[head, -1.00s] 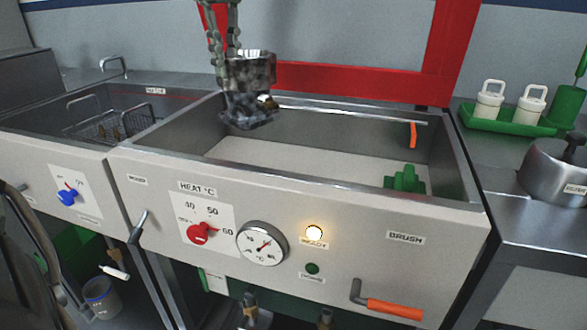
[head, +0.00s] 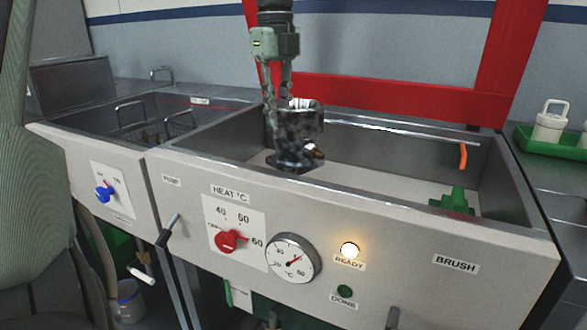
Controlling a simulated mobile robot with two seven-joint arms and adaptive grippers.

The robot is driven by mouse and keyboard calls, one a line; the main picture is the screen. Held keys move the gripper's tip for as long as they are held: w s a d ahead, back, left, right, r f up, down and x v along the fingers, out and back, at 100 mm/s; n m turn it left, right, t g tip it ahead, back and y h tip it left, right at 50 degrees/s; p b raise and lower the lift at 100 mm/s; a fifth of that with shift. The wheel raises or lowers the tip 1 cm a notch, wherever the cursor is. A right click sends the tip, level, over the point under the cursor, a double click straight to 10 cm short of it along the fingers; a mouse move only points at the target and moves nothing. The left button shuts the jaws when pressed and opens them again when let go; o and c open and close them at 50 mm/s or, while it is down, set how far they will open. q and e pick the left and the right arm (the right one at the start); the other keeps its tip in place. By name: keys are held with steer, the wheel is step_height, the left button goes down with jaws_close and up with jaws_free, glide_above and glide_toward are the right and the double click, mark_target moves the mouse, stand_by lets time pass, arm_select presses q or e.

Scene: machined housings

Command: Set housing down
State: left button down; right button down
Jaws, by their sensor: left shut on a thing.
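The housing (head: 303,142) is a dark, mottled, dirty metal part with an open top and a brassy fitting on its right side. It is upright over the left part of the heated wash basin (head: 400,165). My left gripper (head: 283,108) comes down from above, with its fingers shut on the housing's upper left wall. The housing's lower end is below the level of the basin's back rim; I cannot tell whether it touches the basin floor. My right gripper is not in view.
A green brush (head: 453,201) stands at the basin's right end, near an orange handle (head: 463,156). A second basin with a wire basket (head: 155,130) is at left. The basin floor between housing and brush is clear. A red frame (head: 400,95) stands behind.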

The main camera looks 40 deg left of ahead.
mark_target(278, 137)
arm_select(q)
step_height(278, 137, down, 7)
steer(key=shift+f, duration=0.2)
steer(key=shift+w+f, duration=0.1)
steer(key=shift+f, duration=0.2)
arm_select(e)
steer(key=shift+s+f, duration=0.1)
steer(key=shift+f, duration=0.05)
arm_select(q)
steer(key=shift+f, duration=0.1)
steer(key=c, duration=1.5)
jaws_free()
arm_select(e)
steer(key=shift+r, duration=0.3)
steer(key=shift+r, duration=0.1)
arm_select(q)
step_height(278, 137, up, 11)
steer(key=shift+r, duration=0.15)
steer(key=shift+s+r, duration=0.2)
steer(key=shift+r, duration=0.2)
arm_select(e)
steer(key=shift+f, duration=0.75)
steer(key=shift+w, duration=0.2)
